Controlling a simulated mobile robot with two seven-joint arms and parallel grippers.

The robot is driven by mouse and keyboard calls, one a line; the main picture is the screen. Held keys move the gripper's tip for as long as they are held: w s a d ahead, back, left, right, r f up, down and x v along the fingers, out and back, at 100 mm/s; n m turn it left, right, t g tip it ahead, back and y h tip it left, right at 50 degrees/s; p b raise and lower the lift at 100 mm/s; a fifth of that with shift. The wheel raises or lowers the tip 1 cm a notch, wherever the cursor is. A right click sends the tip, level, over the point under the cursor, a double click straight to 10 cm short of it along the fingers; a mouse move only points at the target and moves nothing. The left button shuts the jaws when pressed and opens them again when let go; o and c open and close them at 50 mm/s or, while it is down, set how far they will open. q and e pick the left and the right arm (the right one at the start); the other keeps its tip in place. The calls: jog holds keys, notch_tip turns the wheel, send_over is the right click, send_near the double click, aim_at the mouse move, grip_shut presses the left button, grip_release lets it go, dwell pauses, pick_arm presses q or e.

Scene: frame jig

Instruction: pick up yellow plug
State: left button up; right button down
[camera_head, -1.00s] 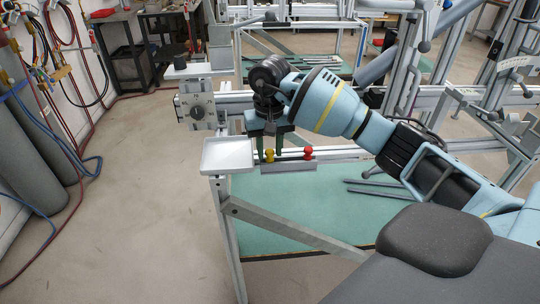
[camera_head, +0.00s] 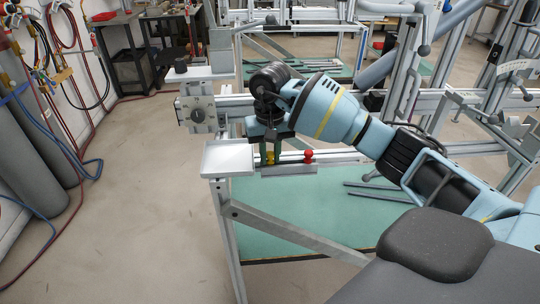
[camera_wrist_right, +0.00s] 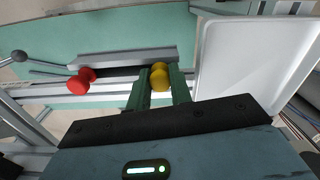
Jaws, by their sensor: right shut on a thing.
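The yellow plug (camera_head: 270,158) stands at the left part of a grey holder bar (camera_head: 289,169) on the frame; it also shows in the right wrist view (camera_wrist_right: 159,77). My right gripper (camera_head: 270,155) points down over the bar. Its green fingers (camera_wrist_right: 160,85) are on either side of the yellow plug and shut on it. The plug is still at the bar, and its lower part is hidden. A red plug (camera_head: 308,156) stands to the right on the same bar, apart from the fingers. My left gripper is not in view.
A white tray (camera_head: 227,158) sits just left of the bar, close to the right gripper. A clamp block with a dial (camera_head: 197,113) is behind it. Grey rods (camera_head: 378,191) lie on the green panel (camera_head: 300,205) below. Frame rails surround the area.

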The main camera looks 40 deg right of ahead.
aim_at(272, 154)
jog(key=shift+r, duration=0.7)
jog(key=shift+s+d+r, duration=0.1)
jog(key=shift+s+r, duration=0.05)
jog(key=shift+r, duration=0.3)
jog(key=shift+s+d+r, duration=0.1)
jog(key=shift+r, duration=0.35)
jog(key=s+d+b, duration=0.1)
jog(key=s+d, duration=0.1)
jog(key=s, duration=0.5)
jog(key=s+d+r+b, duration=0.1)
jog(key=s+d, duration=0.1)
jog(key=s, duration=0.5)
jog(key=shift+s+d+r, duration=0.25)
jog(key=shift+s, duration=0.15)
